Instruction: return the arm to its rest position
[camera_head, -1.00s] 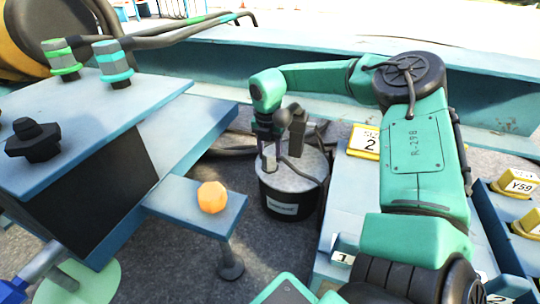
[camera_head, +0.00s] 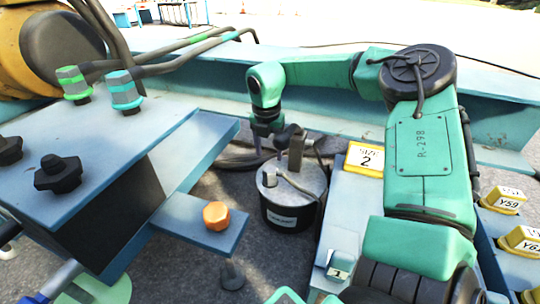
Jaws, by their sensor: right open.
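My right arm (camera_head: 422,150), green with black joints, reaches in from the lower right and bends left across the picture. Its gripper (camera_head: 276,143) hangs down, open, above a black drum (camera_head: 291,216) with a grey lid. I see nothing held between the fingers. Dark upright parts and a cable on the lid lie close behind and below the fingers, so I cannot tell whether they touch. My left gripper is not in view.
A blue steel structure (camera_head: 185,120) with dark and banded bolts fills the left. An orange nut (camera_head: 216,216) sits on its small ledge. A long blue beam (camera_head: 325,65) crosses behind.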

